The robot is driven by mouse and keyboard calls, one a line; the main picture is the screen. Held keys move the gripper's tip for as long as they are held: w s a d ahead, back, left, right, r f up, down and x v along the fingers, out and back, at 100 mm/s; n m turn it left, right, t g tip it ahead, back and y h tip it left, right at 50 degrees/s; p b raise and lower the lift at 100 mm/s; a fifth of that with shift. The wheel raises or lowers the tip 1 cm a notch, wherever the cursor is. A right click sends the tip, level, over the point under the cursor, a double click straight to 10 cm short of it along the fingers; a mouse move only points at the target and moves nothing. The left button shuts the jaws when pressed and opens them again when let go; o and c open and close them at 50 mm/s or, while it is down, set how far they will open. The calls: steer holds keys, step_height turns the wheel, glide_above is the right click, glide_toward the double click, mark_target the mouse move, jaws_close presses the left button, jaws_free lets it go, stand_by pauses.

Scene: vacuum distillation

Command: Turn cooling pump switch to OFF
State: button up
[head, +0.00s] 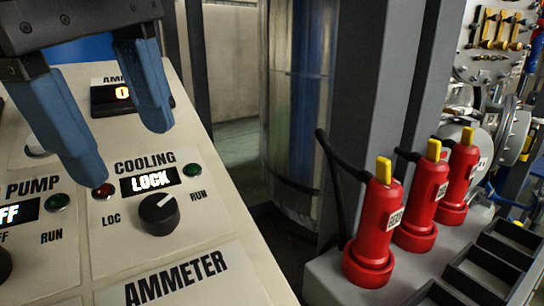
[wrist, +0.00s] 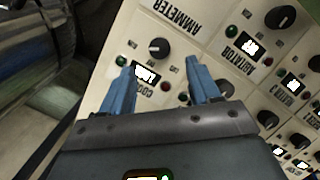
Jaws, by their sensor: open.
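The COOLING switch is a black round knob (head: 159,214) on a cream panel (head: 135,250), between the LOC and RUN labels. Its pale pointer mark aims to the upper right, toward RUN. The display (head: 150,180) above it reads LOCK. A red lamp (head: 103,191) is left of the display and a green lamp (head: 192,170) right of it. My gripper (head: 121,145) is open and empty, with blue fingers over the panel above and left of the knob. In the wrist view my gripper (wrist: 162,72) straddles the display, and the knob (wrist: 159,48) lies just beyond the fingertips.
A PUMP switch section (head: 30,205) is at the left, partly out of view. Another ammeter display (head: 120,97) is behind the fingers. The AMMETER section (head: 180,280) is nearest. Several red cylinders with yellow tops (head: 380,215) stand right of a grey post (head: 352,120).

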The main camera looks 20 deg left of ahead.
mark_target(160, 208)
steer(key=shift+p+x, duration=0.8)
steer(key=shift+x, duration=3.05)
steer(key=shift+w+d, duration=0.1)
steer(key=c, duration=1)
steer(key=shift+c, duration=0.2)
